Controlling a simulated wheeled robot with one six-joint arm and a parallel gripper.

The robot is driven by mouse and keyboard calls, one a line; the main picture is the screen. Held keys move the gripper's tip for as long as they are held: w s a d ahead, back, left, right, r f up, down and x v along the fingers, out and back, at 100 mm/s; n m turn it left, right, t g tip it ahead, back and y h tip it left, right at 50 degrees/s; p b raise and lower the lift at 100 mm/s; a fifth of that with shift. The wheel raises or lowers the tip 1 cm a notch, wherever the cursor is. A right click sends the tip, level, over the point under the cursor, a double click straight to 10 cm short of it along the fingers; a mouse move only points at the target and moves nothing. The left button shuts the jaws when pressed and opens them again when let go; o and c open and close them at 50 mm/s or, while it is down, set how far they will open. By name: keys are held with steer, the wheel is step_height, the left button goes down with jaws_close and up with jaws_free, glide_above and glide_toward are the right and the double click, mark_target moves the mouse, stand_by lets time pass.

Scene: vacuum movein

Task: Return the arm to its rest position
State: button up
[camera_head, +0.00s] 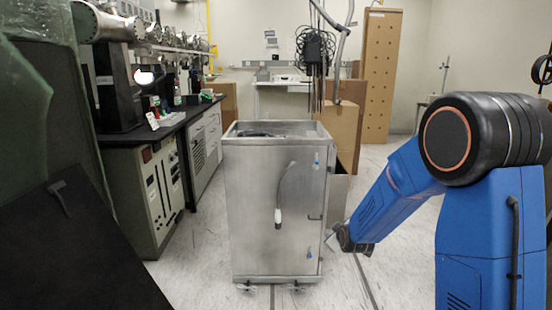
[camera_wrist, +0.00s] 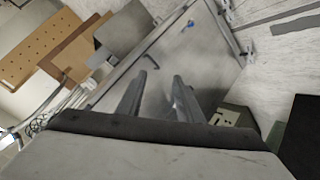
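My blue and black arm (camera_head: 395,190) reaches in from the right side of the head view. It is bent, with its lower part angled down and left. My gripper (camera_head: 335,241) is at its end, low beside the right edge of a steel cabinet (camera_head: 250,220); the head view shows it small and partly hidden. In the wrist view my gripper (camera_wrist: 157,92) has two grey fingers standing apart with nothing held between them. The cabinet's steel face (camera_wrist: 160,70) shows beyond the fingers, tilted in that view. I cannot tell the exact gap to it.
A black-topped bench (camera_head: 165,125) with equipment runs along the left. A dark panel (camera_head: 75,250) fills the near left corner. Cardboard boxes (camera_head: 340,125) and a tall perforated brown panel (camera_head: 380,75) stand behind the cabinet. Pale floor (camera_head: 385,285) is clear between cabinet and arm base.

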steer(key=s+d+r+m+g, duration=0.2)
steer(key=s+r, duration=0.4)
steer(key=s, duration=0.5)
steer(key=s+d+r+m+g, duration=0.1)
steer(key=s+d+r+m, duration=0.1)
steer(key=s+r, duration=0.65)
steer(key=s+d+m+g, duration=0.2)
steer(key=s+m+g, duration=0.1)
steer(key=s, duration=2.6)
steer(key=shift+d+r+m+g+h, duration=0.3)
steer(key=shift+d+m, duration=0.1)
steer(key=shift+m, duration=0.4)
steer(key=shift+c, duration=0.7)
